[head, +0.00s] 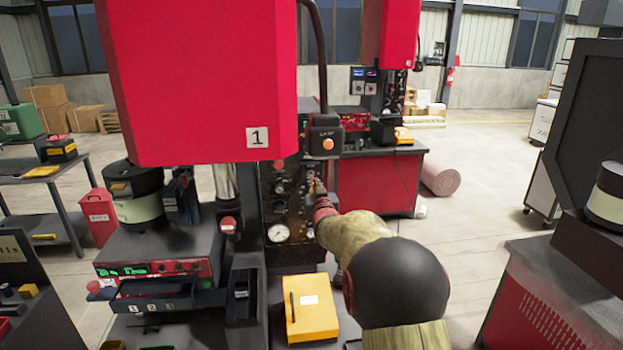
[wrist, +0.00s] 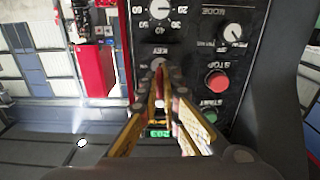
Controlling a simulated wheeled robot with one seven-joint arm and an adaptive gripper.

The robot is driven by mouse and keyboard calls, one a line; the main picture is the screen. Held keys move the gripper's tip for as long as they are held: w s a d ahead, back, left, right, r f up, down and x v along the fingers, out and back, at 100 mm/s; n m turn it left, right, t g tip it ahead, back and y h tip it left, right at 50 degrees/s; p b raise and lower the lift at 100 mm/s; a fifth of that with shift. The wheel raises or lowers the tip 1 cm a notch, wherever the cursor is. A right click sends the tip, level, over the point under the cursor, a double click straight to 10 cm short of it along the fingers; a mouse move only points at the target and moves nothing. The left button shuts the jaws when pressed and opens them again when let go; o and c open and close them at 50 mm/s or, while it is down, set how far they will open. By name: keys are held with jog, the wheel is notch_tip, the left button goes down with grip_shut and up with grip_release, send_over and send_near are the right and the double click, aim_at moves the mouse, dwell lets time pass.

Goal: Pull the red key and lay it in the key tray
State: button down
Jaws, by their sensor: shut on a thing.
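My gripper (wrist: 158,75) is shut on the red key, its fingertips close together at the key switch (wrist: 157,62) on the black control panel (wrist: 190,60). Only a thin reddish sliver of the key (wrist: 159,88) shows between the fingers; I cannot tell whether it is still seated in the switch. In the head view my gripper (head: 318,190) reaches the panel (head: 283,205) below the red machine head, and the key is hidden. I cannot clearly identify the key tray; a black drawer-like tray marked with numbers (head: 155,303) sits at the lower left.
A red stop button (wrist: 217,82) and a green start button (wrist: 210,113) sit close to my fingers. A yellow box-like pad (head: 311,308) lies below my arm. The red machine head (head: 200,80) overhangs the left, and a narrow black bin (head: 241,308) stands beside the pad.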

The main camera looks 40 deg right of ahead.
jog(key=shift+b+v, duration=0.4)
jog(key=shift+v, duration=0.75)
jog(key=shift+f, duration=0.1)
